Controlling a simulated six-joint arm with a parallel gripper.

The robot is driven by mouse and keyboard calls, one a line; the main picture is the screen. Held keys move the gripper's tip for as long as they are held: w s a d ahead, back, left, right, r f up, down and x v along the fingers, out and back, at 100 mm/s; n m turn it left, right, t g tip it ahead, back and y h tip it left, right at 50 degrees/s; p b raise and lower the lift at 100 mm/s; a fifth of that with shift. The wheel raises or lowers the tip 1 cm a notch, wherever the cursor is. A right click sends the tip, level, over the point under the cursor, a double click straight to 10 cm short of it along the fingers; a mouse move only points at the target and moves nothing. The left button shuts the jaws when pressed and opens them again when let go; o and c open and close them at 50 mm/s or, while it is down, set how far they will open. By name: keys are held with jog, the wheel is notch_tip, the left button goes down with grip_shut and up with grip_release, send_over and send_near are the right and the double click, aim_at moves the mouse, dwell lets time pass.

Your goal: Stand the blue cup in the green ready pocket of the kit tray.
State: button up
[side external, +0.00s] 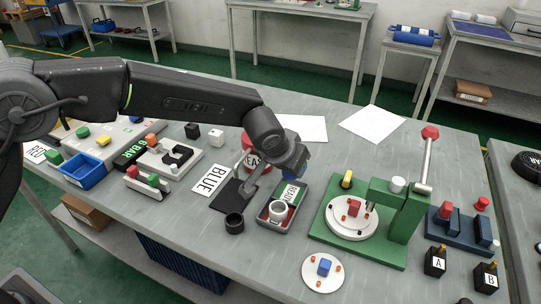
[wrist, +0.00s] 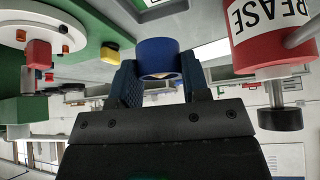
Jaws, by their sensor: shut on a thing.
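The blue cup (wrist: 158,52) sits between the two fingers of my gripper (wrist: 155,82) in the wrist view. My gripper is shut on it. In the side view my gripper (side external: 291,170) holds the blue cup (side external: 289,174) above the back end of the grey kit tray (side external: 265,222), clear of the table. The tray's green ready pocket (side external: 291,192) with its white label lies just below in that picture. A white cup (side external: 278,211) stands in the tray's front part. My gripper hides part of the cup in the side view.
A red grease can (side external: 251,152) stands behind the tray and shows close in the wrist view (wrist: 262,45). A black cup (side external: 234,223) stands left of the tray. A green press (side external: 385,225) stands at right. Beside the black mat (side external: 226,198) lies a BLUE card (side external: 209,179).

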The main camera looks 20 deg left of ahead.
aim_at(293, 191)
jog(key=shift+f, duration=3.1)
jog(key=shift+f, duration=0.4)
jog(key=o, duration=0.9)
jog(key=shift+o, duration=0.7)
jog(key=v, duration=1.4)
jog(key=s+a+r+n+y, duration=0.1)
jog(key=s+a+r, duration=0.35)
jog(key=a, duration=0.35)
jog(key=s+a+r, duration=0.4)
jog(key=a+r, duration=0.1)
jog(key=a, duration=0.3)
jog(key=s+a, duration=0.4)
jog(key=s, duration=0.4)
jog(key=s+a+n, duration=0.1)
jog(key=s+a, duration=0.4)
jog(key=s, duration=0.3)
jog(key=shift+f+g, duration=0.4)
jog(key=shift+f, duration=0.05)
